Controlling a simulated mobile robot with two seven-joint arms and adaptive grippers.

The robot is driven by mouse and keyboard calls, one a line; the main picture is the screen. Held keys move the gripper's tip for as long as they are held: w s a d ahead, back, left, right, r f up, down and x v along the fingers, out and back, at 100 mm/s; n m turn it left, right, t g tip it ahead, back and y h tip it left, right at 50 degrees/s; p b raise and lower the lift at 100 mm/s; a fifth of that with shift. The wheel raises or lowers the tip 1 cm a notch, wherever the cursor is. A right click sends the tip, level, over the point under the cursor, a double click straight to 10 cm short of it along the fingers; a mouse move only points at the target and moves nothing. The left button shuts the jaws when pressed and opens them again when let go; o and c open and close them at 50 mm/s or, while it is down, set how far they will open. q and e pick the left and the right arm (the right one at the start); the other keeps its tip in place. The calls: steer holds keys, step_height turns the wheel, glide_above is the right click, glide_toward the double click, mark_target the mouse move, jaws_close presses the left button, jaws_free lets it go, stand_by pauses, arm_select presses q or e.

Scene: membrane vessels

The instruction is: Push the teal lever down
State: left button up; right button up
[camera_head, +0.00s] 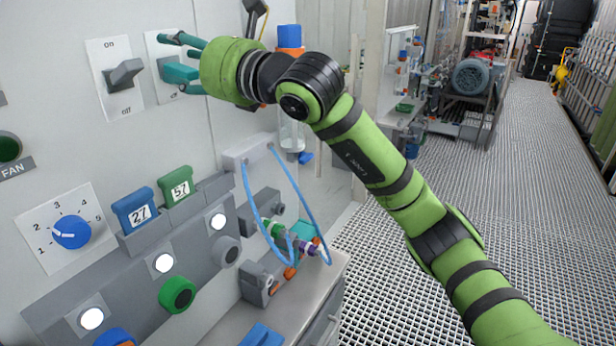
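The teal lever (180,73) sticks out from a white switch plate (160,48) on the wall panel, at the upper left. My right gripper (177,63) reaches in from the right in front of this plate. Its fingers are spread, one above the lever and one below it. I cannot tell whether either finger touches the lever. The gripper and wrist hide the right part of the plate and perhaps part of the lever. My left gripper is not in view.
A grey lever (124,74) on an on/off plate is close on the left. Below are a blue dial (71,232), blue and green numbered tags, and lit buttons. The grated floor at right is clear.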

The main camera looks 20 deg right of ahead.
steer(key=r+p, duration=0.1)
steer(key=p, duration=0.1)
steer(key=shift+w+d+r+g+h+p, duration=0.1)
steer(key=shift+g+h+p, duration=0.2)
steer(key=f+b+v, duration=0.1)
steer(key=b+v, duration=0.5)
steer(key=v, duration=0.1)
steer(key=s+a+f+m+g+y, duration=0.3)
steer(key=s+a+f+g+y, duration=0.25)
steer(key=y, duration=0.55)
steer(key=w+d+f+m+t+h, duration=0.2)
steer(key=d+f+m+t+h, duration=0.5)
steer(key=m, duration=0.6)
steer(key=w+d+f+m+t+h, duration=0.2)
steer(key=d+f+m+t+h, duration=0.25)
steer(key=m+t+h, duration=0.6)
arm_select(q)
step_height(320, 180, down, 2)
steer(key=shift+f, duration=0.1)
arm_select(e)
steer(key=d+f+m+g+h, duration=0.3)
steer(key=f+m+g, duration=0.1)
steer(key=f, duration=0.6)
steer(key=d+f+m+g+h, duration=0.3)
steer(key=f+m, duration=0.3)
steer(key=f, duration=0.5)
steer(key=shift+w+d+g, duration=0.3)
steer(key=shift+d+g, duration=0.1)
steer(key=shift+g, duration=0.5)
